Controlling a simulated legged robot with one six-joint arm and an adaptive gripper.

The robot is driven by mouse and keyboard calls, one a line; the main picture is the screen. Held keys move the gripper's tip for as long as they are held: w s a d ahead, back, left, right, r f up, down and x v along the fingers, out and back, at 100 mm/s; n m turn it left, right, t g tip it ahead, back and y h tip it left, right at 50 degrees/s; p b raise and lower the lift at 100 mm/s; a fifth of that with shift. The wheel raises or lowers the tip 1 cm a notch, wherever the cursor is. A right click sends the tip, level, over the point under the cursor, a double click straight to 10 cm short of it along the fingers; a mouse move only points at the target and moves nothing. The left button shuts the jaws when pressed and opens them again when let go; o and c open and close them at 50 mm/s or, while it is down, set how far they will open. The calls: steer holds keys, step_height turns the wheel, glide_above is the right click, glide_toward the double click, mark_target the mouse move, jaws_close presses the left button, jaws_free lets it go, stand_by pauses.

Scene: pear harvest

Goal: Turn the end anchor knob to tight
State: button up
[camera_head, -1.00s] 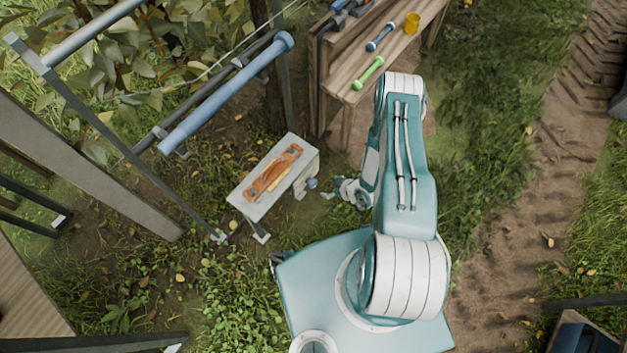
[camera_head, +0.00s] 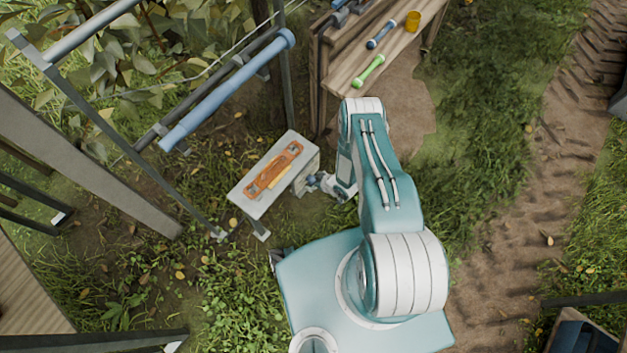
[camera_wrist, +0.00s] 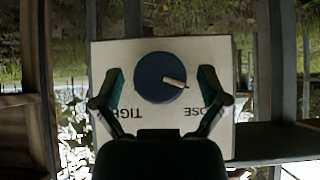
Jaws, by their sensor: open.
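The end anchor knob (camera_wrist: 152,76) is a round blue dial with a white pointer, on a pale panel (camera_wrist: 190,48) in the wrist view. The panel's lettering appears upside down, with TIGHT at lower left and LOOSE at lower right, partly covered by my fingers. The pointer aims right and slightly down, on the LOOSE side. My gripper (camera_wrist: 161,74) is open, its fingers on either side of the knob with gaps. In the head view my gripper (camera_head: 322,183) is at the right end of the small pale stand, where the knob is mostly hidden.
An orange tool (camera_head: 274,170) lies on the stand's top (camera_head: 250,200). A wooden bench (camera_head: 345,75) with green and blue handled items stands behind. A blue padded rail (camera_head: 225,95) and metal frame are at upper left.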

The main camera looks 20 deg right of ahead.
steer(key=c, duration=1.1)
steer(key=shift+c, duration=0.2)
steer(key=m+g+y, duration=0.2)
steer(key=y, duration=0.2)
steer(key=shift+w+d, duration=0.1)
steer(key=shift+d, duration=0.05)
steer(key=m+g+y, duration=0.1)
steer(key=m+y, duration=0.1)
steer(key=y, duration=0.1)
steer(key=shift+m+g, duration=0.3)
steer(key=shift+w+y, duration=0.1)
steer(key=shift+y, duration=0.2)
steer(key=shift+d, duration=0.1)
